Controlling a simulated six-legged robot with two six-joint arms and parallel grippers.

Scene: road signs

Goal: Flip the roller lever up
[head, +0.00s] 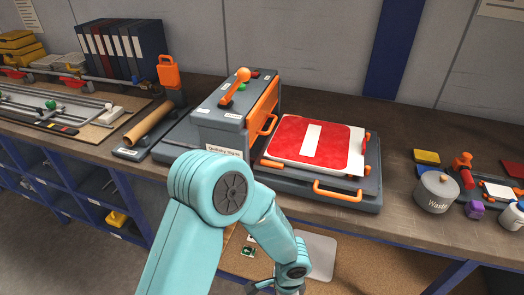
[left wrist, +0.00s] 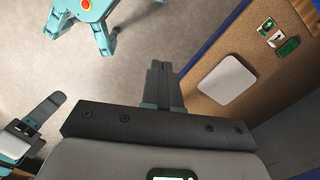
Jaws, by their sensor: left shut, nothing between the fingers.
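The roller machine (head: 222,118) is a grey box on the workbench with a label on its front. My left arm reaches across the lower middle of the head view, in front of the bench. Its gripper is mostly cut off at the bottom edge. In the left wrist view my left gripper (left wrist: 160,83) has its fingers together, empty, over the floor, well away from the lever.
A red sign with a white bar (head: 296,140) lies on the machine's bed, with orange handles around it. A waste pot (head: 436,192) stands to the right. A cardboard tube (head: 148,126) lies to the left. Under the bench is a corkboard with a blank white plate (left wrist: 227,80).

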